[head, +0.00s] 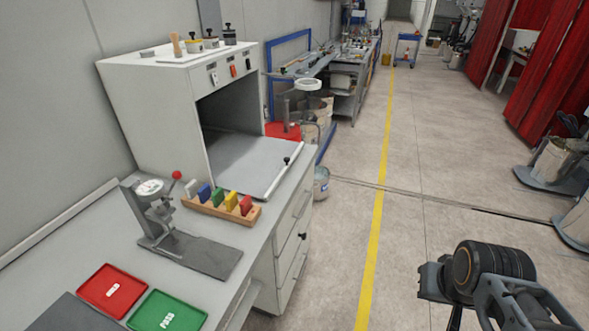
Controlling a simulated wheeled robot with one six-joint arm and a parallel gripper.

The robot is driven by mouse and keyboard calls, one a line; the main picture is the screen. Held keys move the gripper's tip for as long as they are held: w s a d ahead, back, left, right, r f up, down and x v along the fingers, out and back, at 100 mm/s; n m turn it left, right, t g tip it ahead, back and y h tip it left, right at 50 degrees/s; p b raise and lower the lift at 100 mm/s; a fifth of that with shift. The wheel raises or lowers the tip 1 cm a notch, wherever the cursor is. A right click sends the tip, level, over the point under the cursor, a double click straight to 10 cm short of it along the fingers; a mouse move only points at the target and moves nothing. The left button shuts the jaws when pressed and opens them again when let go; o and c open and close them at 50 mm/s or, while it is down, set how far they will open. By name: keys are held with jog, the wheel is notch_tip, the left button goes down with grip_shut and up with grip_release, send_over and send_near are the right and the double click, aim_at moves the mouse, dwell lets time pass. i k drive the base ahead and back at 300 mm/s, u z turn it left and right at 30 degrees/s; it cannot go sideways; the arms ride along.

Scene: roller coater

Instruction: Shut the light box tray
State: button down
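The light box (150,107) is a pale grey cabinet at the back of the bench on the left of the head view. Its front opening is dark. Its grey tray (240,160) is pulled out toward the front edge of the bench. The tray has a light front rim with a small dark knob (287,160). My gripper (428,282) is at the lower right, over the floor, well apart from the tray. Its fingers are small and partly hidden, so I cannot tell whether it is open.
On the bench stand a gauge with a red ball knob (165,215), a wooden rack (212,209) of coloured blocks, a red tray (98,305) and a green tray (150,322). Drawers (290,250) are below. A bucket (321,184) stands beyond. The floor right of the bench is clear.

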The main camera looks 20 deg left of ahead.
aim_at(255, 166)
jog(key=u, duration=0.65)
jog(key=i, duration=1)
jog(key=u, duration=0.8)
